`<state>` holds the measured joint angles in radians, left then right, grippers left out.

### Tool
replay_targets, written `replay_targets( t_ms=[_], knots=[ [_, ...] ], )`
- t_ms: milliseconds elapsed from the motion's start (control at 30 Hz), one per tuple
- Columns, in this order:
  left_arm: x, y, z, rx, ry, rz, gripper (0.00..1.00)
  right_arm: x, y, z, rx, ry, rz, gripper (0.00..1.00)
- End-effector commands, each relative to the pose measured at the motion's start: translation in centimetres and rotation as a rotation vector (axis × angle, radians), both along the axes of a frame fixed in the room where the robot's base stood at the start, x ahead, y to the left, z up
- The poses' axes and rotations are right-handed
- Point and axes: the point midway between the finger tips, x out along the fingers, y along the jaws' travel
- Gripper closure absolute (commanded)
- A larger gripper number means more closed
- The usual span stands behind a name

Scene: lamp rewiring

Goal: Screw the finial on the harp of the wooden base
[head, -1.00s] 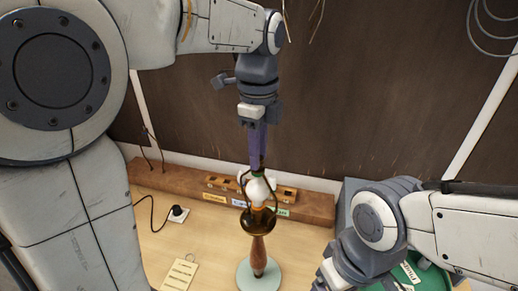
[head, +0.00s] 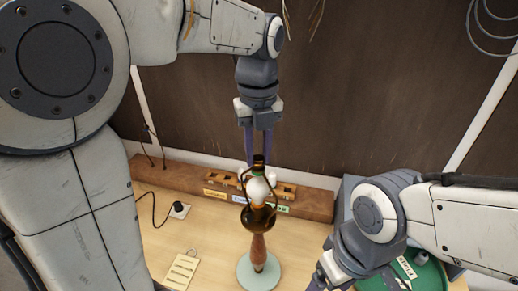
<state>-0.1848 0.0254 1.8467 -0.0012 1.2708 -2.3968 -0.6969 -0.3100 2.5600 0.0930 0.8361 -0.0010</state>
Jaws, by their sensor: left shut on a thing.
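The lamp stands upright on the table, with a turned wooden base (head: 258,252) on a pale green round foot (head: 245,274). A dark harp (head: 241,181) surrounds a white bulb (head: 257,190) above a brass-brown cup (head: 258,219). My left gripper (head: 259,160) points straight down over the harp, its two purple fingers on either side of the small dark finial (head: 259,159) at the harp's top. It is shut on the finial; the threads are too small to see. My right gripper (head: 316,285) is low at the bottom edge, mostly cut off, and its jaws cannot be judged.
A wooden rack (head: 312,205) with labelled slots runs along the back behind the lamp. A green labelled container (head: 430,275) is at right, partly behind my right arm.

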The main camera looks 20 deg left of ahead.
Motion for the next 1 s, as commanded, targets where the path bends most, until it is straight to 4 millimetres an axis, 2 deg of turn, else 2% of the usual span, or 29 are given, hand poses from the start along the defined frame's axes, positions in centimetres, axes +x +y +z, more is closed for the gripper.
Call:
replay_targets(
  t_ms=[133,367,400,467,700,767,1000],
  knots=[
    [0.02,0.02,0.06,0.0,-0.001,-0.107,1.0,0.0,0.0,0.23,0.0,0.0,0.0,0.21],
    [0.02,0.02,0.02,0.0,-0.002,-0.117,1.0,0.0,0.0,0.19,0.0,0.0,0.0,0.21],
    [0.02,0.02,0.02,0.0,-0.002,-0.117,0.59,0.0,0.0,0.19,0.0,0.0,0.0,0.21],
    [0.02,0.02,0.02,0.0,-0.001,-0.116,0.36,0.0,0.0,0.19,0.0,0.0,0.0,0.21],
    [0.01,0.01,0.01,0.0,-0.001,-0.115,0.36,0.0,0.0,0.18,0.0,0.0,0.0,0.21],
    [0.01,0.01,0.0,0.0,-0.001,-0.115,0.13,0.0,0.0,0.18,0.0,0.0,0.0,0.21],
    [0.0,0.0,-0.01,0.0,0.0,-0.115,0.11,0.0,0.0,0.18,0.0,0.0,0.0,0.21]
  ],
)
